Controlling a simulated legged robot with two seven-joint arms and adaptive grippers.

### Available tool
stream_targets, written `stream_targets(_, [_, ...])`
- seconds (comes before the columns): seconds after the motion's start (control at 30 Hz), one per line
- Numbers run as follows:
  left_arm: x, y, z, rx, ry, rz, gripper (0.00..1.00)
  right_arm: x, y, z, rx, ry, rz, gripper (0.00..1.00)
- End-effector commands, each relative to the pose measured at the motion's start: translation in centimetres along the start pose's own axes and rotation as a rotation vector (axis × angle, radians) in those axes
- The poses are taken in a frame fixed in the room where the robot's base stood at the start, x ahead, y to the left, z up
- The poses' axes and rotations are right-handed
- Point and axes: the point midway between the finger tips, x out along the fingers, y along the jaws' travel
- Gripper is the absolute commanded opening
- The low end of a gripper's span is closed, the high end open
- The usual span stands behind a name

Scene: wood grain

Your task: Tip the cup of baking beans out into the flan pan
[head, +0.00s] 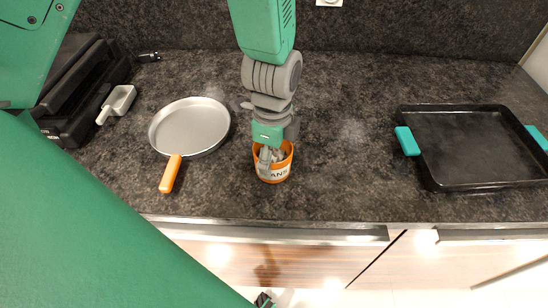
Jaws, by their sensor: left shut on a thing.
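The cup (274,176) is orange with a pale label whose visible letters read "ANS". It stands upright on the dark counter near the front edge, in the middle of the head view. My left gripper (266,158) comes down from above and is shut on the cup at its rim. The gripper hides much of the cup's opening, so the beans inside cannot be made out. A round, shallow grey pan (190,127) with an orange handle, which looks like the flan pan, lies left of the cup. It looks empty. My right gripper is not seen.
A black rectangular tray (480,148) with teal handles lies at the right. A small pale scoop-like dish (119,101) and a black appliance (80,92) stand at the far left. The counter between the cup and tray is clear.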

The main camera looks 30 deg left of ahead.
Motion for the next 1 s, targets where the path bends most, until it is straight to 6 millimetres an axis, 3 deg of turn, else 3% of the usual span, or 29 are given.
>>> stream_targets(0.17, [-1.7, -0.2, -0.1, -0.001, 0.002, -0.005, 0.26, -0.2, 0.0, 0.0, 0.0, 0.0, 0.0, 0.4])
stream_targets(0.5, [-8.3, -0.1, -0.1, 0.0, 0.002, -0.004, 0.26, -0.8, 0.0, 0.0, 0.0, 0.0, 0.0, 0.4])
stream_targets(1.0, [-12.4, -0.1, 0.0, 0.0, 0.0, 0.001, 0.26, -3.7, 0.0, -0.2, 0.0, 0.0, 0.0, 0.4])
